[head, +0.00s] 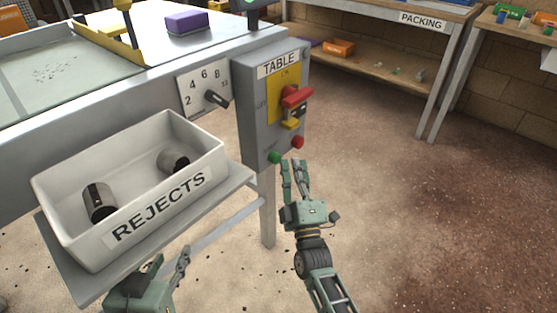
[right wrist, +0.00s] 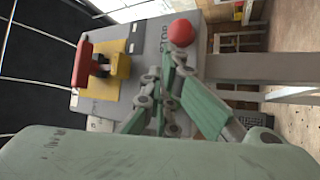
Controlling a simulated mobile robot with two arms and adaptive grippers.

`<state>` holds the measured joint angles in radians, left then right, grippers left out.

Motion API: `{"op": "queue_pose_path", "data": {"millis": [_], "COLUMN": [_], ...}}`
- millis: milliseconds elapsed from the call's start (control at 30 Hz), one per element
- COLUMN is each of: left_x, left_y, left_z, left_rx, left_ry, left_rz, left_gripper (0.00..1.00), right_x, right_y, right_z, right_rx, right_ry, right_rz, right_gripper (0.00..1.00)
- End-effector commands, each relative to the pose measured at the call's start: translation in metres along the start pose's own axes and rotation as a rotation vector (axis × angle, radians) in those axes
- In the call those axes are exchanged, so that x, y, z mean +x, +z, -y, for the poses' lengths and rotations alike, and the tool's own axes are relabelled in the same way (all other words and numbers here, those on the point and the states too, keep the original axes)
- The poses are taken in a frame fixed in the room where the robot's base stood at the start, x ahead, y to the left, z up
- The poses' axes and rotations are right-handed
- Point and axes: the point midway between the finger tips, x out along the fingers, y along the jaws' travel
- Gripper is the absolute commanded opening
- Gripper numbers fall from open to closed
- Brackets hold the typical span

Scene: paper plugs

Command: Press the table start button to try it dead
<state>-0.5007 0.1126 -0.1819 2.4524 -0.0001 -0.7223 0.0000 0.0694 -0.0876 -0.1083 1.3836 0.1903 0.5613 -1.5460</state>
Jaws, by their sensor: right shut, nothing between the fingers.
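The grey TABLE control box (head: 270,100) has a green button (head: 274,157) and a red button (head: 297,142) low on its front. Above them a red switch handle (head: 296,96) sits on a yellow plate, with a yellow padlock-like piece (head: 291,123) below it. My right gripper (head: 291,163) is shut and empty, its fingertips close to the green button; contact cannot be told. In the right wrist view the fingers (right wrist: 168,62) are beside the red button (right wrist: 181,31), and the green button is hidden. My left gripper (head: 168,262) is open and empty below the rejects tray.
A white REJECTS tray (head: 75,235) holding two dark-and-silver cylinders stands on a shelf left of the box. A numbered dial (head: 204,88) is on the table's side. A packing bench (head: 445,60) stands at the back right. The floor on the right is clear.

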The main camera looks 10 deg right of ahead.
Motion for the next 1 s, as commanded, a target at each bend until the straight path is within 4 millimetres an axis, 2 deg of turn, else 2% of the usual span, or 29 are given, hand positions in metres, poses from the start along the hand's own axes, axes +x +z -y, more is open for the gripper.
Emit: {"op": "queue_pose_path", "data": {"millis": [1000], "left_x": [0.0013], "left_y": [-0.0094], "left_z": [-0.0009], "left_rx": [0.0], "left_ry": [0.002], "left_rz": [-0.043], "left_gripper": [0.4], "right_x": [0.0039], "right_y": [-0.0028], "right_z": [0.0031], "right_rx": [0.001], "right_ry": [0.0], "right_rz": [0.001], "right_gripper": [0.0]}}
